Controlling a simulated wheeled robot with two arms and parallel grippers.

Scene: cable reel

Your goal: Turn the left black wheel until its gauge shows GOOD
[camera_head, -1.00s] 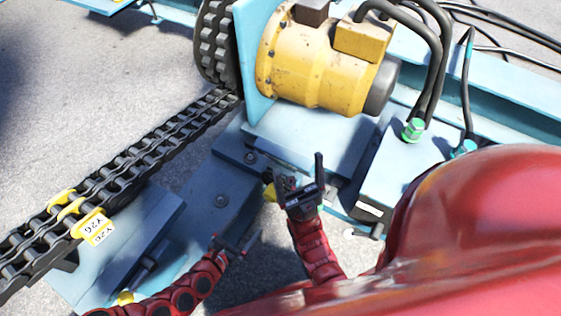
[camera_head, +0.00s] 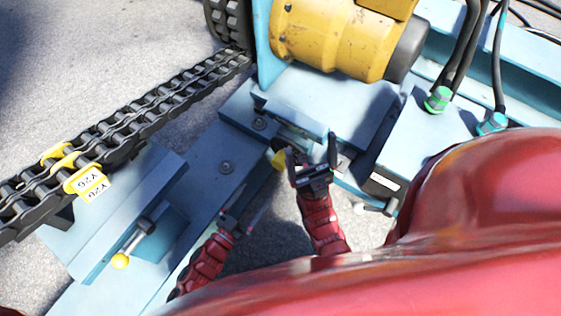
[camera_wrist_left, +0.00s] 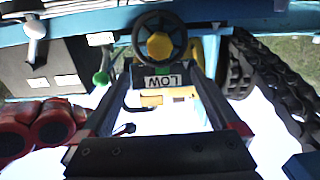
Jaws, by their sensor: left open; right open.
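A black wheel (camera_wrist_left: 158,40) with a yellow hub shows at the top middle of the left wrist view. Just below it a white gauge label (camera_wrist_left: 167,82) reads LOW, upside down. My left gripper (camera_wrist_left: 162,74) is open there, its fingers pointing toward the wheel with the label between them; I cannot tell whether they touch anything. In the head view my left gripper (camera_head: 241,213) is small, over the blue frame. My right gripper (camera_head: 312,165) is open and empty to its right, near a small yellow part (camera_head: 278,158). I cannot make out the wheel or gauge in the head view.
A black chain (camera_head: 120,125) with yellow links and a tag runs along the left. A yellow motor (camera_head: 345,38) stands at the back. Black hoses (camera_head: 462,55) rise at the right. Grey ground is open at far left.

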